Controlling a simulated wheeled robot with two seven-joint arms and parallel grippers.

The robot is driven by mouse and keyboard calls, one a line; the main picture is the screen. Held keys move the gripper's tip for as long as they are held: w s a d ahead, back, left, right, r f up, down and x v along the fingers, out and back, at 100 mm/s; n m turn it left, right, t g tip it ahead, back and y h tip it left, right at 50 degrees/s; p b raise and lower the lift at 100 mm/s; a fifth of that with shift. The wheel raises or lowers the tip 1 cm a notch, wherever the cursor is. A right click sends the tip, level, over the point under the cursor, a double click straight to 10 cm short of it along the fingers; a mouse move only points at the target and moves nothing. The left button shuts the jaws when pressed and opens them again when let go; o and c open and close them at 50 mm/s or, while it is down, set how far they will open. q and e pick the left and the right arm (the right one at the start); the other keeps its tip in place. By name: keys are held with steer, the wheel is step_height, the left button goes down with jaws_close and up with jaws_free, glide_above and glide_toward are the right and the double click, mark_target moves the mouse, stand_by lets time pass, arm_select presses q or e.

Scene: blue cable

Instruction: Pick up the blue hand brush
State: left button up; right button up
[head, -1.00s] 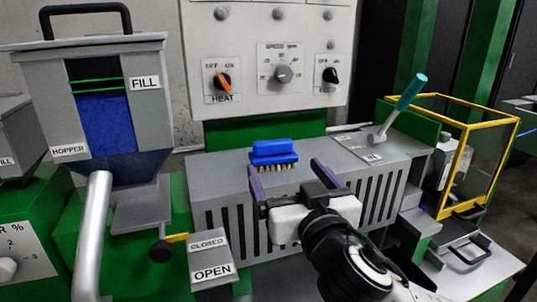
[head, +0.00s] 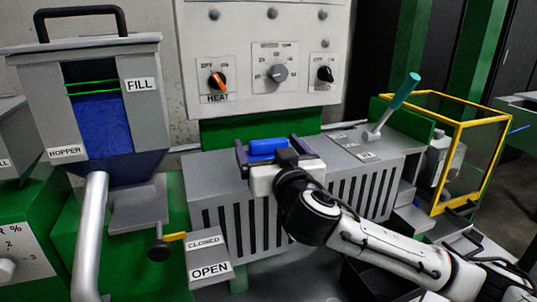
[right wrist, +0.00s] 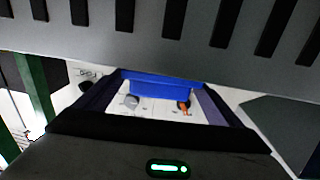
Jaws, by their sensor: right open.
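The blue hand brush (head: 266,147) lies on top of the grey slotted housing, below the control panel. Its bristles are hidden behind my right gripper. My right gripper (head: 267,151) is open, with its two purple fingers at the left and right sides of the brush. In the right wrist view the blue brush (right wrist: 160,87) shows between the fingertips of the gripper (right wrist: 158,92). I cannot tell whether the fingers touch it. My left gripper is not in view.
The control panel (head: 262,60) with several knobs stands behind the brush. A lever with a teal handle (head: 405,90) and a yellow-framed guard (head: 460,125) are to the right. The hopper (head: 100,105) is at the left. The housing top (head: 215,170) is bare left of the brush.

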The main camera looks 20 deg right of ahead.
steer(key=c, duration=1.2)
